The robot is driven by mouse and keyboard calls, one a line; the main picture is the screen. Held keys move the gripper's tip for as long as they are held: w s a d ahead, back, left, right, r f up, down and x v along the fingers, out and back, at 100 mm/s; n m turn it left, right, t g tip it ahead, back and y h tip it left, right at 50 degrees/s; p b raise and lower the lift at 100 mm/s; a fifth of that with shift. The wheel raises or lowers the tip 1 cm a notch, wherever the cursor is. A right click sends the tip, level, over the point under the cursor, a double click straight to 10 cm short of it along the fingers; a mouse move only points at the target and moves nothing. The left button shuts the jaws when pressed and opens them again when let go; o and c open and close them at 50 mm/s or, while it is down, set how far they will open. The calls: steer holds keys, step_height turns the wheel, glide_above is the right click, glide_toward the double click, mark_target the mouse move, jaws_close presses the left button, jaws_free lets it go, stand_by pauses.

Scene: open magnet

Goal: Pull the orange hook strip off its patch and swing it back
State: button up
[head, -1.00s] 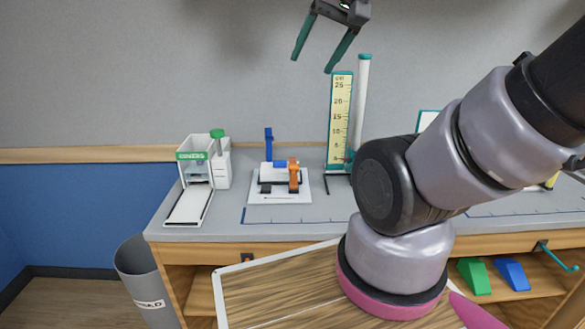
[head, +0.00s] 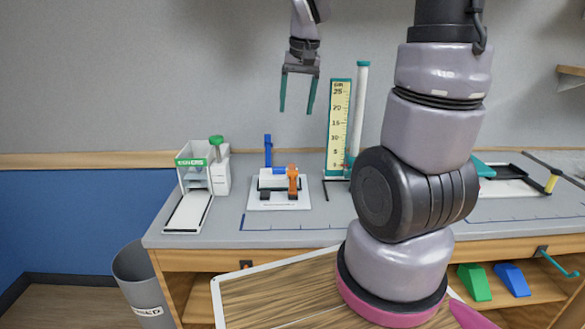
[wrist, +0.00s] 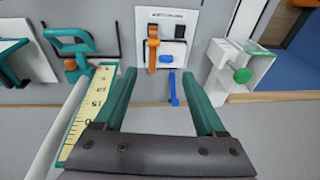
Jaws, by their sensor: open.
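The orange hook strip (head: 293,181) stands at the right side of a white board (head: 280,200) on the bench. It also shows in the wrist view (wrist: 153,48), lying along the board's left side there. A blue strip (head: 268,150) stands upright at the back of the board, and in the wrist view (wrist: 173,88) it points toward my gripper. Dark patches (head: 265,194) sit at the board's front; whether the orange strip touches one is too small to tell. My gripper (head: 297,110) is open and empty, its teal fingers pointing down, above and behind the board. It also shows in the wrist view (wrist: 160,75).
A yellow ruler (head: 339,125) and a white tube (head: 359,110) stand upright to the right, near my gripper. A teal clamp (wrist: 72,45) shows in the wrist view. Bench space before the board is clear.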

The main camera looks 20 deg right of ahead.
mark_target(292, 175)
steer(key=w+f, duration=0.1)
steer(key=f, duration=0.6)
steer(key=w+f+g, duration=0.1)
steer(key=w+f, duration=0.1)
steer(key=f, duration=0.5)
steer(key=w+f+g, duration=0.1)
steer(key=f, duration=0.5)
steer(key=shift+w+d+f+h, duration=0.3)
steer(key=shift+w+f, duration=0.1)
jaws_close()
stand_by(0.4)
